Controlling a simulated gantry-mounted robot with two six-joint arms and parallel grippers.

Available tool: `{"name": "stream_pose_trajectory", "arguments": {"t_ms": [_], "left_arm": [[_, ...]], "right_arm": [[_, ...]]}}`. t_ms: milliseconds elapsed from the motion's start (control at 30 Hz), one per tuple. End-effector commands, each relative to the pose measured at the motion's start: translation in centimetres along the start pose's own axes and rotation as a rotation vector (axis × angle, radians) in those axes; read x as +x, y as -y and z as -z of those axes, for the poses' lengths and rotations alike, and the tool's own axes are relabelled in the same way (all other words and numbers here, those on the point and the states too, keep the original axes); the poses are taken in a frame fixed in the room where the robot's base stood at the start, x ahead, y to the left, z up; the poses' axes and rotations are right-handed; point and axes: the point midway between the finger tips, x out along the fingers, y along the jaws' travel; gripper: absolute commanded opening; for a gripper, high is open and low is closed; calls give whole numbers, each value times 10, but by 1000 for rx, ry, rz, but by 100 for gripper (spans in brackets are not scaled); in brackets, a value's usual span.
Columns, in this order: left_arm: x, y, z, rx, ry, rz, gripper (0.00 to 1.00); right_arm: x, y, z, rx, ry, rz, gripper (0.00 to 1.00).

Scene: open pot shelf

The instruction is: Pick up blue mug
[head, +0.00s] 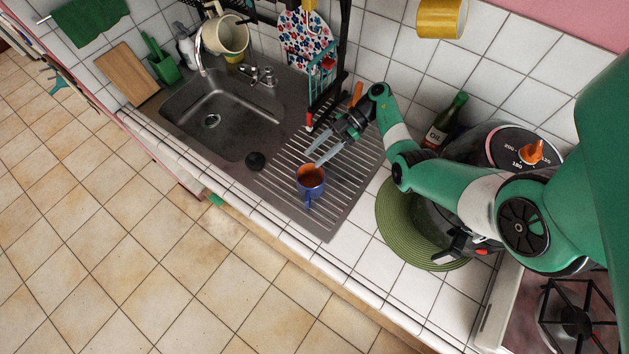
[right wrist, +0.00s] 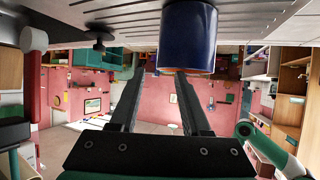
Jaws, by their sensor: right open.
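The blue mug (head: 309,190) stands upright on the ribbed metal drainboard (head: 345,190). Its inside is orange-brown and its handle points toward the counter's front edge. My right gripper (head: 315,153) is open and empty just behind the mug, with its two fingers apart and pointing toward the mug. In the right wrist view the mug (right wrist: 188,38) is at the top, slightly right of centre, beyond the open fingertips (right wrist: 160,74). The mug's handle is not visible there. My left gripper is in neither view.
A dish rack (head: 325,75) stands behind the drainboard. An oil bottle (head: 446,122) and a green round mat (head: 392,222) are to the right. The counter's front edge runs close by the mug.

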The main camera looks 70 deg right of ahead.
Motion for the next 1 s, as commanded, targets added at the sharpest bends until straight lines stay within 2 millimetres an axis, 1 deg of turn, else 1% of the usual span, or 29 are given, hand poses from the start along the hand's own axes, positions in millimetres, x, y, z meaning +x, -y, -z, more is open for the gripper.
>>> {"name": "stream_pose_trajectory", "arguments": {"t_ms": [200,300,533,567,600,667,800,1000], "left_arm": [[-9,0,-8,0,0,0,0],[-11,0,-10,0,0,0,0],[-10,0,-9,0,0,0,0],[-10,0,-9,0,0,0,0],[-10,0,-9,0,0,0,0],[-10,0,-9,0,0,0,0],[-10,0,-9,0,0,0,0],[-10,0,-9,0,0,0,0]], "right_arm": [[33,1,-2,-4,1,3,47],[43,0,-1,-4,1,2,47],[44,0,0,-3,1,0,47],[44,0,0,-3,1,0,44],[44,0,0,-3,1,0,36],[44,0,0,-3,1,0,26],[44,0,1,-3,1,0,0],[44,0,1,-3,1,0,0]]}}
